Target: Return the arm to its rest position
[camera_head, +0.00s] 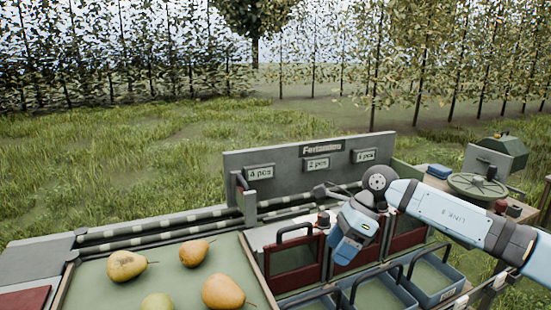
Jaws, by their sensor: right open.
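My right arm (455,219) comes in from the right, with its wrist bent above the crates. My right gripper (328,204) is open, with dark fingers toward the left and no pear seen between them. Its blue body (356,224) hangs in front of the middle red crate and hides part of it. My left gripper is not in view. Pears lie on the green tray (94,290) at lower left: one yellow-green (126,265), one orange-yellow (194,253), one orange (222,291), and one cut by the bottom edge (157,302).
Red crates stand in a row, the left one (295,266) beside the tray. Blue crates (440,279) stand in front. A grey sign board (310,165) with "4 pcs", "2 pcs" and "1 pcs" labels rises behind. Grass and trees lie beyond.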

